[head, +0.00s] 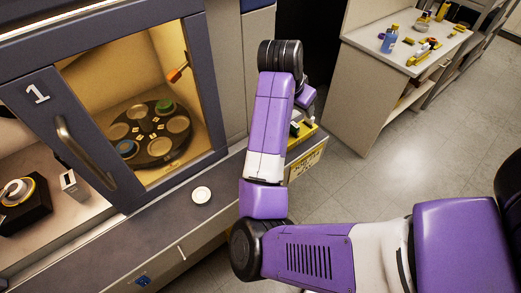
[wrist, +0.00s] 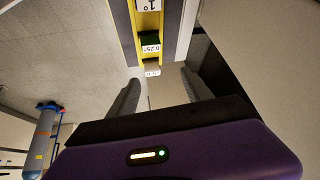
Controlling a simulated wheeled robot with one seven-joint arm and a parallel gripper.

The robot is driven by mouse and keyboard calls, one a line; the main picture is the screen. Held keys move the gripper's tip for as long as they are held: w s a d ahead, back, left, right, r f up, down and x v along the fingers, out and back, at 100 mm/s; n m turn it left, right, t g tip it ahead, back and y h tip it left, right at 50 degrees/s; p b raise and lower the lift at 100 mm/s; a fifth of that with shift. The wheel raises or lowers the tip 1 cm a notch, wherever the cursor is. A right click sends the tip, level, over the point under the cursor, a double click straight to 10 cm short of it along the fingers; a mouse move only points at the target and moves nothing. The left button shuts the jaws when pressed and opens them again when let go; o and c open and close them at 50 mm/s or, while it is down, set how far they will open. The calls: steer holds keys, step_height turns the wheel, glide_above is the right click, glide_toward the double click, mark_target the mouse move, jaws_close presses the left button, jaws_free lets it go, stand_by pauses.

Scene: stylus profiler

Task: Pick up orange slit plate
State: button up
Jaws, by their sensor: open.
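My gripper (wrist: 160,95) is open and empty in the wrist view, with its two grey fingers spread apart. A yellow rack (wrist: 136,20) lies beyond the fingertips at the top, with white labels reading 1° and 0.25° and a dark green piece between them. In the head view the yellow rack (head: 306,163) shows at the counter's end, partly hidden behind my purple arm. I cannot make out an orange slit plate in either view.
A cabinet with door handle (head: 85,153) holds a dark round carousel (head: 152,150) and an orange-tipped knob (head: 177,74). A white round disc (head: 201,195) lies on the counter. A side bench (head: 390,65) carries bottles and small items. Floor between is clear.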

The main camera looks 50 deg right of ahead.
steer(key=w+a+y, duration=0.1)
steer(key=a+y, duration=0.1)
steer(key=a, duration=0.2)
steer(key=w+a+m+y, duration=0.1)
steer(key=a+y, duration=0.1)
steer(key=a, duration=0.2)
steer(key=w+a+m+y, duration=0.1)
steer(key=a+y, duration=0.1)
steer(key=a, duration=0.2)
steer(key=shift+a+f, duration=0.2)
steer(key=shift+a, duration=0.05)
steer(key=shift+f, duration=0.85)
steer(key=shift+w+a+f, duration=0.15)
steer(key=shift+f, duration=0.55)
steer(key=shift+w+a+f+p, duration=0.15)
steer(key=shift+f+p, duration=0.4)
steer(key=shift+f, duration=1.65)
jaws_close()
